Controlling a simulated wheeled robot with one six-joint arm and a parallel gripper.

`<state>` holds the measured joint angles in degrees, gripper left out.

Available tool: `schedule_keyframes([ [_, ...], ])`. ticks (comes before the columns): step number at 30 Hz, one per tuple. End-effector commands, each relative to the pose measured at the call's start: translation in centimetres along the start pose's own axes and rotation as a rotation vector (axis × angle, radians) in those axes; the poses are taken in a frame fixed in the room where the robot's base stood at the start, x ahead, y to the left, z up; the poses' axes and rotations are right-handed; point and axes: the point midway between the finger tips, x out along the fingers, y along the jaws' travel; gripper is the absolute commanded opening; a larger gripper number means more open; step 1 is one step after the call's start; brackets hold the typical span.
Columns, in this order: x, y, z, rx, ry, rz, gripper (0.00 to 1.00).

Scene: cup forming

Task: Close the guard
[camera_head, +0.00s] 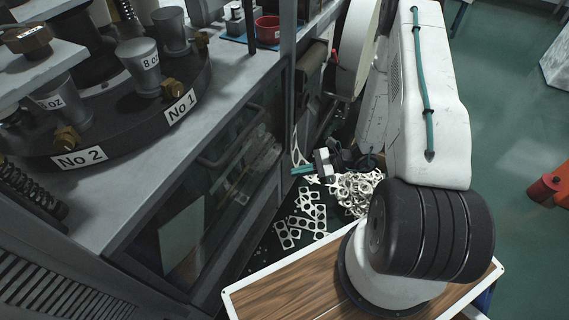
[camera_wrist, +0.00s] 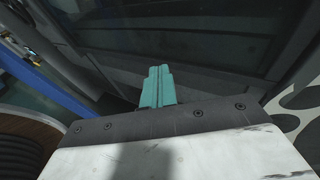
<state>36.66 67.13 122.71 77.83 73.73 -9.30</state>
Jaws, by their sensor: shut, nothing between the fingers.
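The guard (camera_head: 180,235) appears to be the framed, see-through panel on the machine's front, below the grey table edge, with a bar handle (camera_head: 225,150) near its top. Its dark pane also seems to fill the upper part of the wrist view (camera_wrist: 200,40). I cannot tell how far open it stands. My gripper (camera_head: 294,171) is to the right of the panel, low beside the machine, its teal fingers pointing left towards it. In the wrist view the fingers (camera_wrist: 158,72) are together and empty; I cannot tell whether they touch anything.
A pile of white ring-shaped scrap (camera_head: 355,192) and punched strips (camera_head: 305,218) lies on the floor below my gripper. A turntable (camera_head: 120,125) with metal cups is on the machine's top. A red container (camera_head: 267,30) stands farther back. Green floor is open at the right.

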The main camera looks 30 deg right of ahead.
Motion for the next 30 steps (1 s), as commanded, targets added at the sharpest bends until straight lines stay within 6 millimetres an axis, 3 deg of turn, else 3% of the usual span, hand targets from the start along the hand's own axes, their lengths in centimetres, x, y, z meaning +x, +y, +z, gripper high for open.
schedule_keyframes([
  [1, 0.3, -0.1, -2.5, 0.053, -0.003, -0.068, 0.00],
  [3, 0.5, -0.8, -5.3, 0.109, 0.002, -0.164, 0.00],
  [6, 0.6, -1.8, -8.9, 0.169, 0.021, -0.295, 0.00],
  [9, 0.1, -3.9, -11.1, 0.184, 0.050, -0.412, 0.00],
  [12, -0.8, -6.1, -11.6, 0.169, 0.073, -0.495, 0.00],
  [17, -1.0, -7.2, -11.9, 0.153, 0.088, -0.541, 0.00],
  [23, 1.5, -8.6, -12.1, 0.146, 0.088, -0.534, 0.00],
  [30, 6.0, -11.2, -12.8, 0.147, 0.088, -0.533, 0.00],
])
